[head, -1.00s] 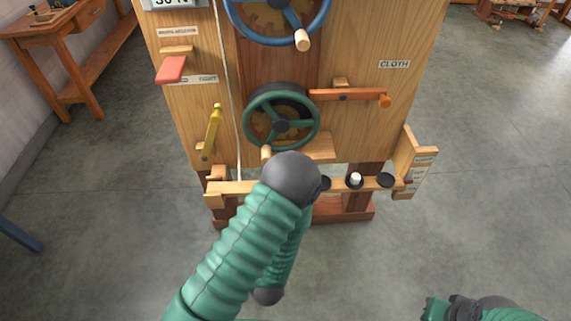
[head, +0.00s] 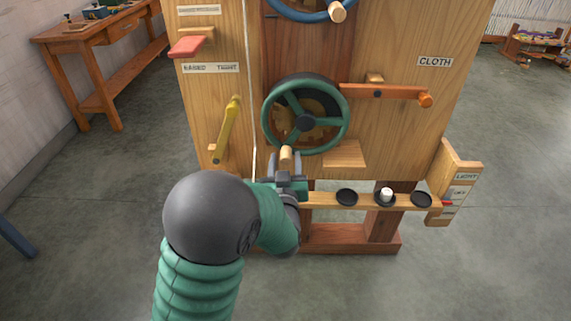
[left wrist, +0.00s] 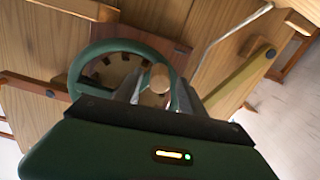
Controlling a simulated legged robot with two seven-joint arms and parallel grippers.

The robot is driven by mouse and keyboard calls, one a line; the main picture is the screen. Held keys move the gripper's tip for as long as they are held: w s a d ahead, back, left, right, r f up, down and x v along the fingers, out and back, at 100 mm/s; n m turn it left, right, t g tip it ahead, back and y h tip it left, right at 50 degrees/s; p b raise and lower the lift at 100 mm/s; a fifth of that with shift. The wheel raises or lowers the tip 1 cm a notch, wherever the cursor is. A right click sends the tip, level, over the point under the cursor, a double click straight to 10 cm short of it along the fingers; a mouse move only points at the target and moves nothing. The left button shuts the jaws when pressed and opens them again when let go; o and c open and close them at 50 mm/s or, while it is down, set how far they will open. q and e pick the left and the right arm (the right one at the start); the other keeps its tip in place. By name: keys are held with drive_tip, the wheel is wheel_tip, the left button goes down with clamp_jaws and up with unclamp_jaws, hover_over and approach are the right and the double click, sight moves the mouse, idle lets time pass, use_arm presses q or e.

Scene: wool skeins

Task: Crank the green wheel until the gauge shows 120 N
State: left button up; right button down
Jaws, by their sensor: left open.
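The green wheel (head: 306,114) stands upright on the wooden panel, with its wooden crank knob (head: 287,158) at the bottom of the rim. My left gripper (head: 287,172) is open at the knob. In the left wrist view the green wheel (left wrist: 88,70) lies ahead, and the knob (left wrist: 160,78) shows between the spread fingers of my left gripper (left wrist: 157,92). I cannot tell whether a finger touches it. The gauge is not in view now. My right gripper is not in the current views.
A blue wheel (head: 312,12) is above the green one. An orange lever (head: 385,91) is at its right, a yellow lever (head: 226,130) and a red paddle (head: 187,47) at its left. A wooden rail (head: 325,200) with black cups runs below. A pale cord (head: 253,100) hangs left of the wheel.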

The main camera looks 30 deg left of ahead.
use_arm(q)
drive_tip(key=shift+x, duration=0.85)
drive_tip(key=shift+w+a, duration=0.1)
drive_tip(key=shift+w, duration=0.05)
clamp_jaws()
idle(0.7)
